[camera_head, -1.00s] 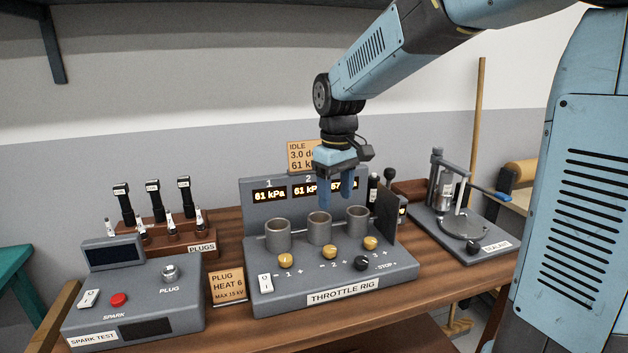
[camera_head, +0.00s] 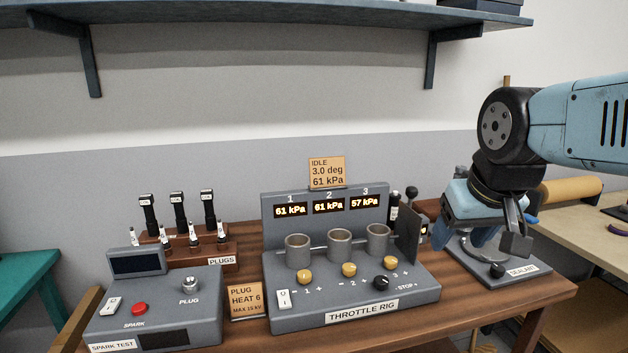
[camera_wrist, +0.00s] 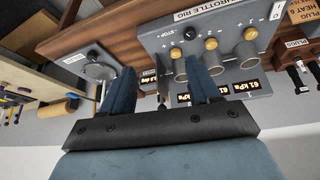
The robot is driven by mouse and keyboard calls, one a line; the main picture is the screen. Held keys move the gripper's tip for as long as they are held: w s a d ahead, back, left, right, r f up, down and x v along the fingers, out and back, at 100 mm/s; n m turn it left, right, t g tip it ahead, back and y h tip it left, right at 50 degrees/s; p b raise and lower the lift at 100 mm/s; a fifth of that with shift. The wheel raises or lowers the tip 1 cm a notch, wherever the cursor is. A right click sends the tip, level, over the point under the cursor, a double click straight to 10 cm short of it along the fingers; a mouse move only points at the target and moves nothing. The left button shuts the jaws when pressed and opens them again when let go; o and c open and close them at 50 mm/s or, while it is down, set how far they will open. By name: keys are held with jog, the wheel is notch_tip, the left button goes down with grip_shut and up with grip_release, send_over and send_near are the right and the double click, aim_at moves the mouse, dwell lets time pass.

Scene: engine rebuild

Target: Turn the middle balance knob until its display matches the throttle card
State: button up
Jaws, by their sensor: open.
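The throttle rig (camera_head: 290,318) stands on the bench with three gold knobs in front of its three cylinders. The middle knob (camera_head: 349,269) has nothing touching it. The middle display (camera_head: 328,206) reads 61 kPa; the left one (camera_head: 290,210) reads 61 kPa and the right one (camera_head: 366,202) 57 kPa. The throttle card (camera_head: 327,172) above the rig reads IDLE, 3.0 deg, 61 kPa. My gripper (camera_head: 484,246) is open and empty, right of the rig and in front of the sealant stand. Its two blue fingers show apart in the wrist view (camera_wrist: 161,72).
A black stop knob (camera_head: 381,283) sits below the right gold knob (camera_head: 386,262). A dark upright plate (camera_head: 408,234) stands at the rig's right end. The sealant stand (camera_head: 525,268) is partly hidden by my gripper. The spark tester (camera_head: 205,318) and plug rack (camera_head: 215,250) are left.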

jog(key=shift+s+d+f+m, duration=0.2)
jog(key=shift+s+d+m, duration=0.15)
jog(key=shift+s, duration=0.4)
